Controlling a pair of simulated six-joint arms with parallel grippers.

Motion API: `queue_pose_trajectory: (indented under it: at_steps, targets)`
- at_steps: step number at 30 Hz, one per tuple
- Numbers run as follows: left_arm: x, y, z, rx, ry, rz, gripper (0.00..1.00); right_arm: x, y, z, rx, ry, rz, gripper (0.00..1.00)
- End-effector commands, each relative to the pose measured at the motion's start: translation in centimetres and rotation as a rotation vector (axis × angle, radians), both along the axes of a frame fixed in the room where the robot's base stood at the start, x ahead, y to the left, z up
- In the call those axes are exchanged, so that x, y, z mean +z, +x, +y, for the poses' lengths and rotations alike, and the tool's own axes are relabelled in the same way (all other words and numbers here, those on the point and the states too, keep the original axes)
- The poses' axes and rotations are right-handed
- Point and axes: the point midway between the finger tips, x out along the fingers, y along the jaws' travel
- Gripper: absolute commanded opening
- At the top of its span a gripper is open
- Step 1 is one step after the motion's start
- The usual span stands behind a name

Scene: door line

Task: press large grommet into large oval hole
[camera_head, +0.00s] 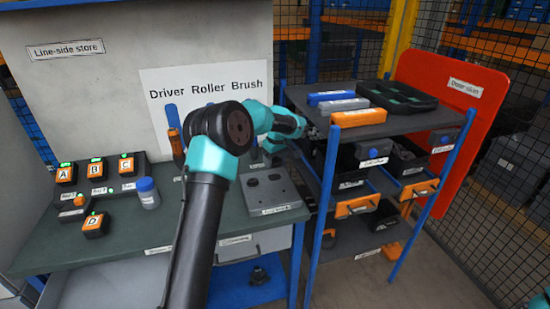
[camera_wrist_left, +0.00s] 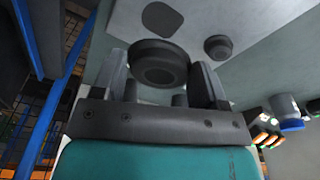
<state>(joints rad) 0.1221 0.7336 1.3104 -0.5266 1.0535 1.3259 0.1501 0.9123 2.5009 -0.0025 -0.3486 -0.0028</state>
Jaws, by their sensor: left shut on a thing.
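A grey plate (camera_head: 285,197) lies on the green bench, with two dark round spots on its top. In the left wrist view, the plate (camera_wrist_left: 120,25) shows a large dark rounded hole (camera_wrist_left: 161,19) and a smaller dark round ring (camera_wrist_left: 217,47), which looks raised. My left gripper (camera_wrist_left: 163,85) is shut on the large black grommet (camera_wrist_left: 158,62), a thick ring between its two fingers. The grommet shows beside the large hole in this view; its height above the plate is unclear. In the head view, my arm mostly hides the gripper and grommet. My right gripper is out of view.
A blue-posted shelf (camera_head: 340,132) with trays and bins stands right of the plate. A blue-capped bottle (camera_head: 148,192) and lettered orange-and-black boxes (camera_head: 96,224) are on the bench's left. A red panel (camera_head: 450,120) stands behind the shelf.

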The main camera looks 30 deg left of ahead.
Motion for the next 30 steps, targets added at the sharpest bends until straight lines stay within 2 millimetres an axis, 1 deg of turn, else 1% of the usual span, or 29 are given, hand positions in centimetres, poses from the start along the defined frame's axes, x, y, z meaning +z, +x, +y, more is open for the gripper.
queue_pose_trajectory:
  at_steps: [9, 15, 21, 30]
  targets:
    - [-2.9, 0.0, 0.0, -0.001, -0.001, 0.001, 0.38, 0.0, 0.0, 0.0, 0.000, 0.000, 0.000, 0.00]
    - [-4.3, 0.0, 0.0, 0.000, 0.000, 0.000, 0.38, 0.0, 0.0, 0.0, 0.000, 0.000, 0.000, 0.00]
    - [-4.8, 0.0, 0.0, 0.000, 0.000, -0.001, 0.38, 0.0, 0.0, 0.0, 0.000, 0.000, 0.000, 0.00]
    - [-4.8, 0.0, 0.0, 0.000, 0.000, -0.001, 0.38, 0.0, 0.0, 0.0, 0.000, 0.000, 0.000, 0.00]
